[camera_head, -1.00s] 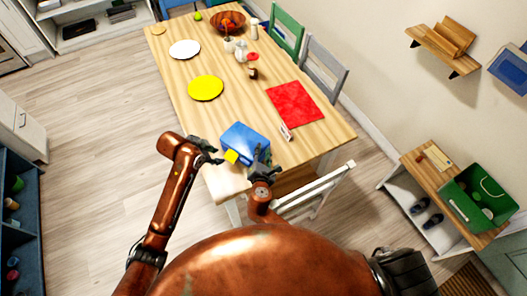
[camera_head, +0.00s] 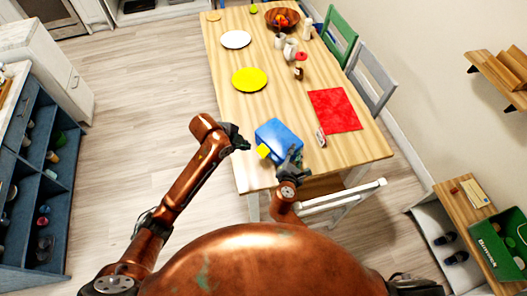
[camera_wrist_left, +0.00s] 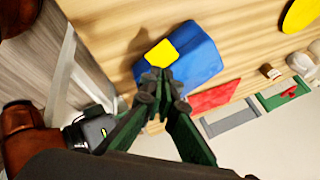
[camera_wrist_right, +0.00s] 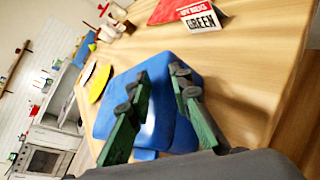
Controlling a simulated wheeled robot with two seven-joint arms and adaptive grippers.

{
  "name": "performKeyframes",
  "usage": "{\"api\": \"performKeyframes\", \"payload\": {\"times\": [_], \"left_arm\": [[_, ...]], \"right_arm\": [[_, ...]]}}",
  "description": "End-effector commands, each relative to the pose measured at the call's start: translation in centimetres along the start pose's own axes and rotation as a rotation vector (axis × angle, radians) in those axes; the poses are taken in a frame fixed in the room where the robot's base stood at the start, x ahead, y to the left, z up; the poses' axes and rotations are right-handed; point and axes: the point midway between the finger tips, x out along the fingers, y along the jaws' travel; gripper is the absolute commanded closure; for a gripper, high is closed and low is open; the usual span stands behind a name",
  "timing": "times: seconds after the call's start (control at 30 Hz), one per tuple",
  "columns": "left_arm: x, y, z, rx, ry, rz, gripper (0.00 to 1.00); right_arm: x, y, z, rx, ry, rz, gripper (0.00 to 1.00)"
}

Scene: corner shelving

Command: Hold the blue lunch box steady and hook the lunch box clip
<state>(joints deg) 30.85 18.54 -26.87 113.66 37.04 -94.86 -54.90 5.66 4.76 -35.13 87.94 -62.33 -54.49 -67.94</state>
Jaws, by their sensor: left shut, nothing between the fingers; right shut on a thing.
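The blue lunch box (camera_head: 279,135) sits on the near end of the wooden table, and its body also shows in the left wrist view (camera_wrist_left: 199,62) and right wrist view (camera_wrist_right: 108,108). A yellow clip (camera_head: 263,151) is on its left side; it also shows in the left wrist view (camera_wrist_left: 161,53). My left gripper (camera_head: 247,146) is shut and empty, just left of the clip; its fingertips in the left wrist view (camera_wrist_left: 160,82) appear just below the clip. My right gripper (camera_head: 295,157) is shut on the lunch box at its near right side. The exact contact is hard to see.
The wooden table (camera_head: 315,168) holds a yellow plate (camera_head: 250,79), a white plate (camera_head: 236,39), a red mat (camera_head: 335,110) and a small sign (camera_head: 320,138). A white chair (camera_head: 345,198) stands by the near edge.

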Motion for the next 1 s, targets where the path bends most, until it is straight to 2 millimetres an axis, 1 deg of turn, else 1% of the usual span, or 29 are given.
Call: {"api": "performKeyframes", "payload": {"times": [0.03, 0.2, 0.3, 0.4, 0.53, 0.8, 0.87, 1.0], "left_arm": [[-0.5, 0.0, 0.2, 0.100, -0.003, -0.002, 1.00], [-1.8, 0.3, 0.1, 0.411, -0.001, 0.002, 1.00], [-2.2, 0.4, 0.1, 0.532, 0.000, 0.005, 1.00], [-2.5, 0.5, 0.0, 0.601, 0.001, 0.007, 1.00], [-2.5, 0.6, 0.0, 0.627, 0.002, 0.007, 1.00], [-2.4, 0.6, 0.0, 0.624, 0.003, 0.008, 1.00], [-2.2, 0.6, 0.0, 0.623, 0.003, 0.009, 1.00], [-0.6, 0.7, -0.1, 0.620, 0.006, 0.009, 1.00]], "right_arm": [[0.0, -0.6, -1.0, -0.003, 0.018, -0.008, 1.00], [0.0, -0.6, -1.1, -0.003, 0.019, -0.007, 1.00], [0.0, -0.5, -1.1, -0.003, 0.020, -0.007, 1.00], [-0.1, -0.5, -1.1, -0.003, 0.020, -0.007, 1.00], [-0.1, -0.5, -1.1, -0.003, 0.020, -0.006, 1.00], [-0.1, -0.5, -1.2, -0.003, 0.021, -0.006, 1.00], [-0.1, -0.5, -1.2, -0.003, 0.021, -0.006, 1.00], [-0.1, -0.5, -1.2, -0.003, 0.021, -0.006, 1.00]]}}
